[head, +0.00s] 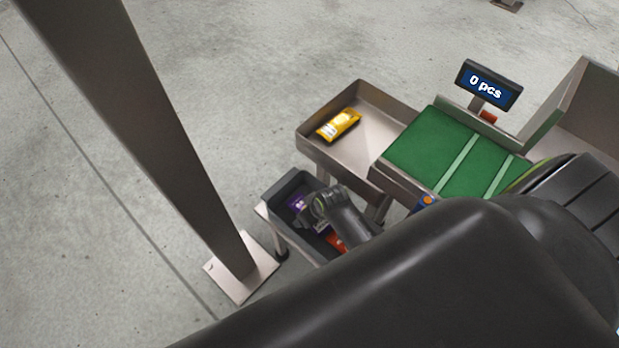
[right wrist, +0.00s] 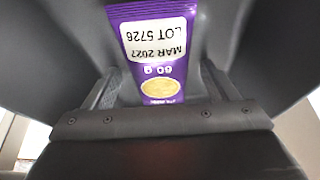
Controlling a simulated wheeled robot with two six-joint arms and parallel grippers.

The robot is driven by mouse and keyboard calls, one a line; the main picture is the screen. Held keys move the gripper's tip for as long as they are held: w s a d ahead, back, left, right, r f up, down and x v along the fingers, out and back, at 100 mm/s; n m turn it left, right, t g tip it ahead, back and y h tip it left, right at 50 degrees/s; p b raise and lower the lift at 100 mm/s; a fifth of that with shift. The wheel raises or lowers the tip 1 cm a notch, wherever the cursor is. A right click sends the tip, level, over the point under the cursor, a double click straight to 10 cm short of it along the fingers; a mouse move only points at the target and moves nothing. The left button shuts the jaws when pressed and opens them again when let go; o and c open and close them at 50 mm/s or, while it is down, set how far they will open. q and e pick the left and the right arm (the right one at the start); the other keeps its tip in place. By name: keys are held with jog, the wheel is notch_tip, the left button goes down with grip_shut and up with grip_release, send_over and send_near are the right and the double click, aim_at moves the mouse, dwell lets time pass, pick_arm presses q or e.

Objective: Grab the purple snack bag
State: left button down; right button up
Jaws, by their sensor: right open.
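The purple snack bag (head: 297,203) lies in the dark bin (head: 268,196), partly hidden by my right gripper (head: 306,219). In the right wrist view the purple bag (right wrist: 158,72) shows between my two fingers, with a white date and lot label and a round yellowish picture. My right gripper is open, with a finger on each side of the bag. I cannot tell whether either finger touches it. My left gripper is not in view.
A red-orange packet (head: 336,242) lies in the same bin. A yellow bag (head: 338,125) lies in the metal tray (head: 379,97) behind. A green belt (head: 430,146) and a display reading 0 pcs (head: 487,86) stand right. A steel post (head: 150,120) rises left.

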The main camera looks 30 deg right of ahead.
jog(key=shift+c, duration=0.3)
jog(key=c, duration=1)
jog(key=shift+r, duration=0.1)
